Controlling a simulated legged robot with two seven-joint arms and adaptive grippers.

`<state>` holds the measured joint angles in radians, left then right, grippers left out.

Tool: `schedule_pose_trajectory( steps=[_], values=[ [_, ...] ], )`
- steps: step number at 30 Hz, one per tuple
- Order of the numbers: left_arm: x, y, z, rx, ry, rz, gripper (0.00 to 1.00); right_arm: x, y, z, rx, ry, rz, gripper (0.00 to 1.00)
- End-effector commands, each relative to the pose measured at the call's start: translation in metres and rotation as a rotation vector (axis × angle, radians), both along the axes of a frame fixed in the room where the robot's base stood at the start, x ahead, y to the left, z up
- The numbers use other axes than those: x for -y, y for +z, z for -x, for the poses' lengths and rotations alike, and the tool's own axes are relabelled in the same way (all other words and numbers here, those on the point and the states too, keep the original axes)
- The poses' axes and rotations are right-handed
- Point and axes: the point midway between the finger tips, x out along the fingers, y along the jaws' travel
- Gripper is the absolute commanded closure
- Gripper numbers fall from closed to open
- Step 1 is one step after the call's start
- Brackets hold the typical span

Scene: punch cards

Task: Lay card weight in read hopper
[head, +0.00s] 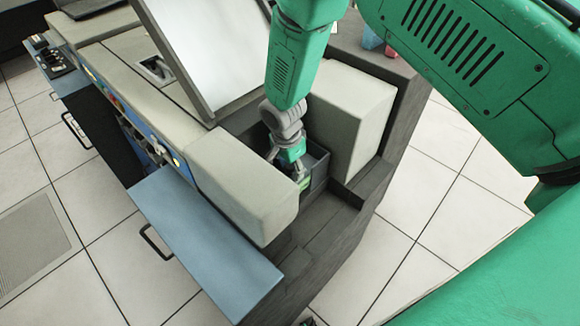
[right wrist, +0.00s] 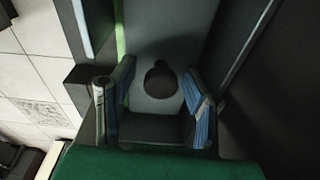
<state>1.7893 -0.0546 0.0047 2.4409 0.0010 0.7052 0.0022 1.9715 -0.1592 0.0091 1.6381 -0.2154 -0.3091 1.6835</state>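My right gripper (head: 288,168) points down into the dark read hopper (head: 319,168) between two cream blocks. In the right wrist view my right gripper (right wrist: 160,72) has its two blue-padded fingers spread apart. A dark round knob (right wrist: 160,80) on a light grey plate, apparently the card weight, shows between the fingers, with gaps on both sides. In the head view the arm and hopper walls hide the weight. I cannot tell how far the fingertips are above the plate. My left gripper does not show clearly in either view.
Cream blocks stand left (head: 243,185) and right (head: 350,118) of the hopper. A tilted white panel (head: 205,45) rises behind. A blue-grey shelf (head: 205,240) juts out at the front left. Tiled floor is open to the left and right.

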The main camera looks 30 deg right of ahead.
Motion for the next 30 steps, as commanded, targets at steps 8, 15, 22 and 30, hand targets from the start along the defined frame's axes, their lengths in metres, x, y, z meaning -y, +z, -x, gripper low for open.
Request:
schedule_pose_trajectory(
  steps=[8, 15, 22, 30],
  values=[
    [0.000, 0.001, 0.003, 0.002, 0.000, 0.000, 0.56, 0.000, 0.009, -0.001, 0.003, -0.001, -0.001, 0.57],
    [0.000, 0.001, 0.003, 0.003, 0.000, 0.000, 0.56, 0.000, 0.053, -0.001, 0.004, 0.000, 0.000, 0.57],
    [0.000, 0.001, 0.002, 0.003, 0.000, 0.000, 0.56, 0.000, 0.089, -0.001, 0.001, 0.000, 0.000, 0.57],
    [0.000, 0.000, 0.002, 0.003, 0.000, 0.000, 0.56, 0.000, 0.099, -0.001, -0.001, 0.000, -0.001, 0.57]
  ],
)
